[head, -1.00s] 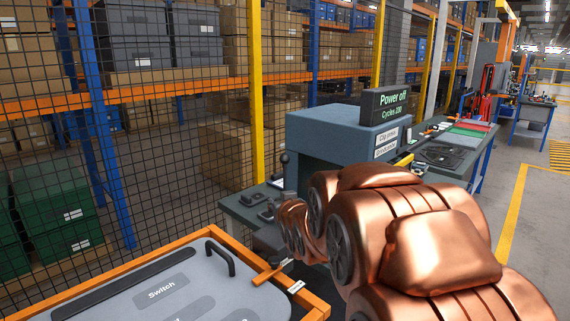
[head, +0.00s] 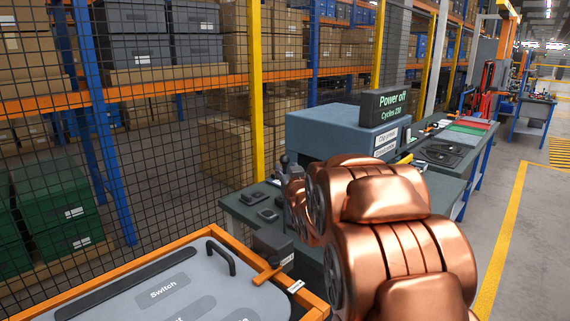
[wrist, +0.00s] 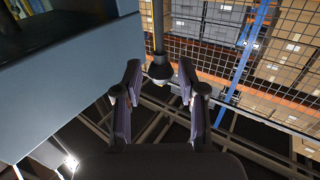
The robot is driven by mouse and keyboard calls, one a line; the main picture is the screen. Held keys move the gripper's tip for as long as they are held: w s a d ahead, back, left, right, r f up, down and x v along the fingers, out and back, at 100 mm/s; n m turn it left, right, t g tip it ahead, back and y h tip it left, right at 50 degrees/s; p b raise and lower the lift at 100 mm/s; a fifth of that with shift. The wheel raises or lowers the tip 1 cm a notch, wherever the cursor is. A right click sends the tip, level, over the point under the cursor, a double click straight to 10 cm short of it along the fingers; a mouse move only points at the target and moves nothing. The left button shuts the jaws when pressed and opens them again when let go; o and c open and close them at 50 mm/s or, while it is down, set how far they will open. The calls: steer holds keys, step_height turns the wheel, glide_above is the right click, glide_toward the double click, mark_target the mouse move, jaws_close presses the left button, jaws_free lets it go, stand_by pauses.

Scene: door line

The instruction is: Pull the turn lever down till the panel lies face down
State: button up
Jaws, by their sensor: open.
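The grey panel (head: 122,293), labelled "Switch", lies in an orange frame with its lettered face up at the lower left of the head view. A black handle (head: 221,257) is on it. The orange turn lever (head: 268,275) is at the frame's right edge, beside a dark block and a small white label. In the wrist view my gripper (wrist: 160,82) is open, its two dark fingers apart. A dark rod with a rounded end (wrist: 160,66) shows between the fingertips; I cannot tell whether it touches them. The turn lever is not recognisable there.
A blue-grey press box (head: 335,138) with a "Power off" sign (head: 392,104) stands on a bench beyond my arm. It fills the left of the wrist view (wrist: 70,90). A mesh fence (head: 180,150) and racks stand behind. Free floor lies at right.

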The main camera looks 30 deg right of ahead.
mark_target(285, 166)
steer(key=shift+p+x, duration=0.6)
steer(key=shift+x, duration=1.4)
jaws_close()
steer(key=shift+f, duration=0.1)
